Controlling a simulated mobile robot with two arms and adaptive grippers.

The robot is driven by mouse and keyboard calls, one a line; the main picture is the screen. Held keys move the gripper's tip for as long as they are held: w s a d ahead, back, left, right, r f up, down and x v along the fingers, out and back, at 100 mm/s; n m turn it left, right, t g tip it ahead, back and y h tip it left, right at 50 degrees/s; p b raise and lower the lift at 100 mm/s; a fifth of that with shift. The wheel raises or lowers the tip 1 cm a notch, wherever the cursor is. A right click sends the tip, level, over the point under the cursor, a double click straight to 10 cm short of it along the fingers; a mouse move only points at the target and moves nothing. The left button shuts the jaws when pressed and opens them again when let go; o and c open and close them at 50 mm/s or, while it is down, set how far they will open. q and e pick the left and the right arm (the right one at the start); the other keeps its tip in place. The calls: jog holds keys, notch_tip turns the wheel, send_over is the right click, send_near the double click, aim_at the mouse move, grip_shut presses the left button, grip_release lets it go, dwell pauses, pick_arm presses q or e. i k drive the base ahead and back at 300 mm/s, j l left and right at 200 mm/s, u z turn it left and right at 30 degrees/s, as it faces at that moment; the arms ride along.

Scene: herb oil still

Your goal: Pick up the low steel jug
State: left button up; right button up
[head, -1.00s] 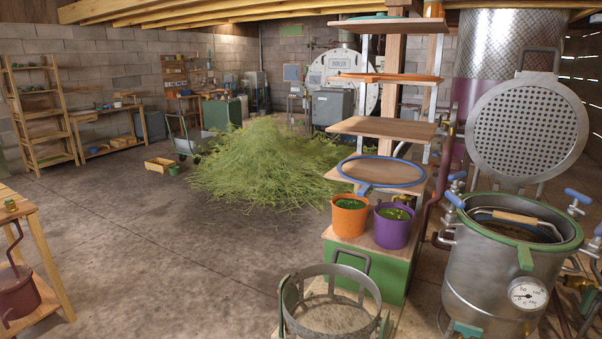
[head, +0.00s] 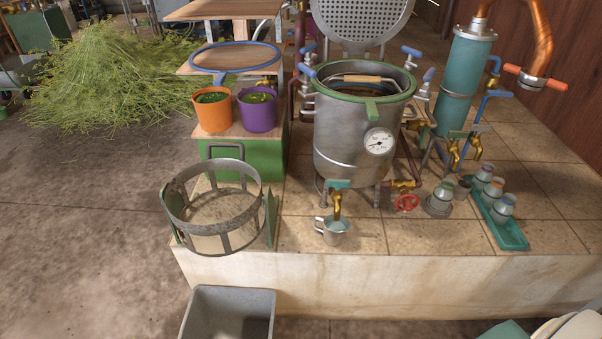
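A low steel jug (head: 334,231) stands upright on the tiled platform, under the brass tap (head: 337,203) at the bottom of the large steel still pot (head: 345,140). Its handle is on its left side, and something pale teal shows inside its mouth. Neither of my grippers shows in the head view.
A round metal basket frame (head: 217,243) stands left of the jug near the platform's front edge. A green tray (head: 515,237) with several lidded cans lies to the right. A red valve wheel (head: 407,203) is close on the jug's right. A grey bin (head: 229,314) stands below the platform.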

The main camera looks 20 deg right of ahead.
aim_at(334, 232)
jog(key=z, duration=1)
jog(key=u, duration=0.35)
